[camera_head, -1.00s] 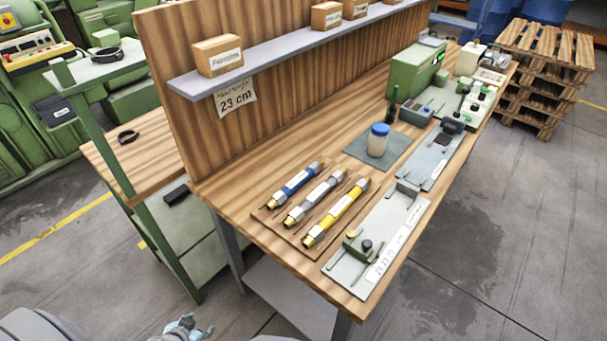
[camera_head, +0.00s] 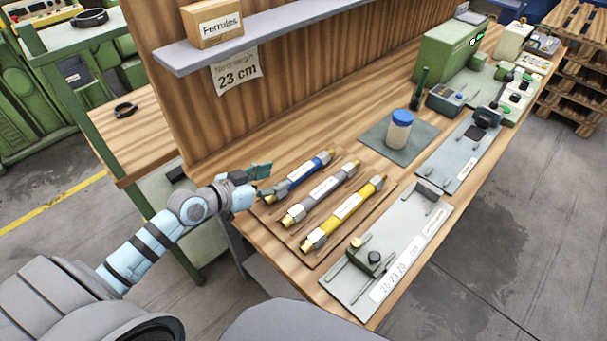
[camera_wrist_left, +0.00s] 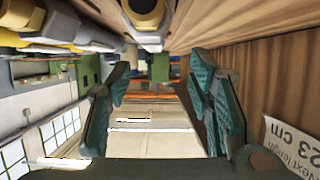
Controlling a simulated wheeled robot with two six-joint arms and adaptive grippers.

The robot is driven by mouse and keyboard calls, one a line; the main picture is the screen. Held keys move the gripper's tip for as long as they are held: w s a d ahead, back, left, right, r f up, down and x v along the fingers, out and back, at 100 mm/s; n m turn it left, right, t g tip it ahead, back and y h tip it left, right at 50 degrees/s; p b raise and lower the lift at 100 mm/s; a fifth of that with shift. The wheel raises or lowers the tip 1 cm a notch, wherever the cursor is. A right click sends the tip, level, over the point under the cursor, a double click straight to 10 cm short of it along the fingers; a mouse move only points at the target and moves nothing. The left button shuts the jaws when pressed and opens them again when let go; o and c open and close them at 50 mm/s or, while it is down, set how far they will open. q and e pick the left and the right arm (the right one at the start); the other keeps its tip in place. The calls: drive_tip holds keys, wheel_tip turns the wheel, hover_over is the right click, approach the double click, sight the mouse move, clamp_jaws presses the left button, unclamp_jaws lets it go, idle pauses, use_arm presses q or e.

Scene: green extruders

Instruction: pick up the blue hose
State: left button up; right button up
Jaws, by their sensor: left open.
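The blue hose (camera_head: 299,177) lies on a wooden board on the bench, with metal end fittings and a white label. It is the leftmost of three hoses, beside a grey one (camera_head: 325,190) and a yellow one (camera_head: 347,208). My left gripper (camera_head: 265,181) is open at the near left end of the blue hose. Its fingers cover part of that end; I cannot tell whether they touch it. In the left wrist view the gripper's two teal fingers (camera_wrist_left: 160,100) are spread with nothing held between them. Hose end fittings (camera_wrist_left: 146,14) show at the top there. My right gripper is not seen.
A grey measuring plate (camera_head: 385,255) lies right of the hoses. A blue-capped jar (camera_head: 400,130) stands on a mat behind them. The wooden back panel (camera_head: 190,110) with a shelf (camera_head: 290,38) rises left of the hoses. Bare bench top lies between panel and hoses.

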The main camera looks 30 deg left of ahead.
sight(300, 172)
use_arm(q)
drive_tip(key=x, duration=0.3)
drive_tip(key=shift+d, duration=0.35)
drive_tip(key=x, duration=0.5)
drive_tip(key=shift+w+d+b, duration=0.25)
drive_tip(key=shift+b, duration=0.05)
drive_tip(key=shift+s, duration=0.15)
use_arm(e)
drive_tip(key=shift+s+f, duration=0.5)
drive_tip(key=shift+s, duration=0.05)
use_arm(q)
clamp_jaws()
